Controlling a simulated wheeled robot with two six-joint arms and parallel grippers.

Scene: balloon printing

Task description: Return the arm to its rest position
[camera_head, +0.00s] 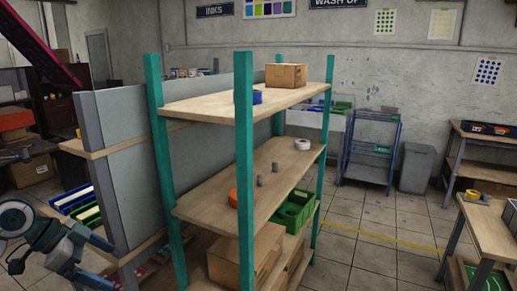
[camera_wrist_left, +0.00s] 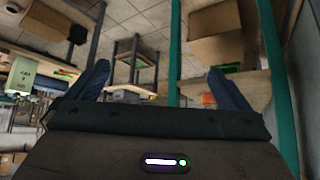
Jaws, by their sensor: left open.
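My left arm comes in at the lower left of the head view. Its gripper (camera_head: 103,260) is beside the left end of the teal-posted shelf unit (camera_head: 243,180). In the left wrist view the two dark blue fingers of the left gripper (camera_wrist_left: 163,88) stand wide apart with nothing between them. A teal post (camera_wrist_left: 174,55) and shelf boards show beyond the fingers. My right gripper is in neither view.
The shelves hold a cardboard box (camera_head: 286,76), a blue item (camera_head: 257,97), a white roll (camera_head: 302,144) and a green crate (camera_head: 294,212). Grey panels (camera_head: 137,165) stand left of the unit. Tiled floor (camera_head: 365,245) is open at right, before a small table (camera_head: 490,220).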

